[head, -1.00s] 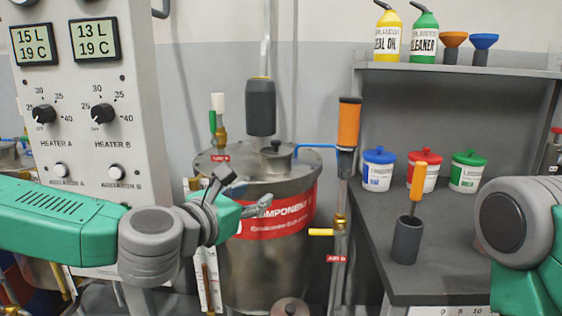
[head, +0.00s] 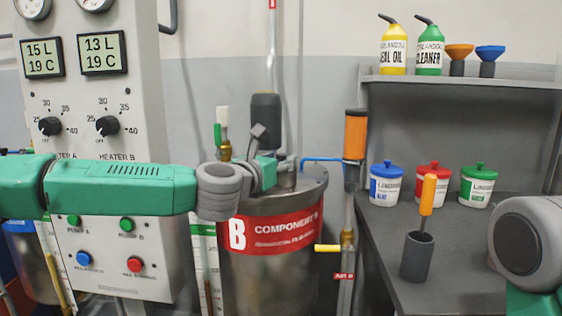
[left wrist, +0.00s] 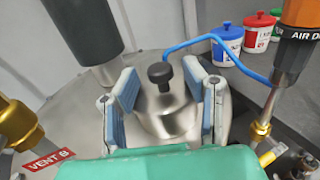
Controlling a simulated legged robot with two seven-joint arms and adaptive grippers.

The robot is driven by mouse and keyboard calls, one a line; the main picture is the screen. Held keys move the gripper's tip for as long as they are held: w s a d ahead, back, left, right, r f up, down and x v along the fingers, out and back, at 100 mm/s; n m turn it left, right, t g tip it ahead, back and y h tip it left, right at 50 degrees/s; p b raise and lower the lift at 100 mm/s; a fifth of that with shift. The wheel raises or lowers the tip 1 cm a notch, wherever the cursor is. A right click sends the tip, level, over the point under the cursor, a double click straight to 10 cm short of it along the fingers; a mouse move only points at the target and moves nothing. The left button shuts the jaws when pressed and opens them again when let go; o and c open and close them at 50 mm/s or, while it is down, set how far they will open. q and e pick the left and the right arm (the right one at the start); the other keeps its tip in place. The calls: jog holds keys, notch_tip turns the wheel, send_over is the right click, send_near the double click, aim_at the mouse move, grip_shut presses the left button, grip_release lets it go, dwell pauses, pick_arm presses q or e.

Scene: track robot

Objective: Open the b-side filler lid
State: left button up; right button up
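The B-side tank (head: 265,280) is a metal drum with a red band marked B and COMPONENT. Its filler lid (left wrist: 168,117), a small round metal cap with a black knob (left wrist: 160,74), sits on the tank top in the left wrist view. In the head view the lid (head: 287,179) is partly hidden behind my gripper. My left gripper (left wrist: 163,88) is open, its blue-padded fingers on either side of the lid, with gaps showing near the knob. It also shows above the tank in the head view (head: 277,163). My right gripper is out of view.
A dark grey cylinder on a pipe (head: 265,122) stands close behind the gripper. An orange air dryer (head: 355,135) with a blue hose (left wrist: 215,40) is to the right. The VENT B fitting (left wrist: 17,122) is left of the lid. A workbench (head: 385,240) stands at right.

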pick_arm(q)
jog(key=shift+w+d, duration=0.25)
jog(key=shift+w, duration=0.15)
jog(key=shift+c, duration=0.3)
grip_shut()
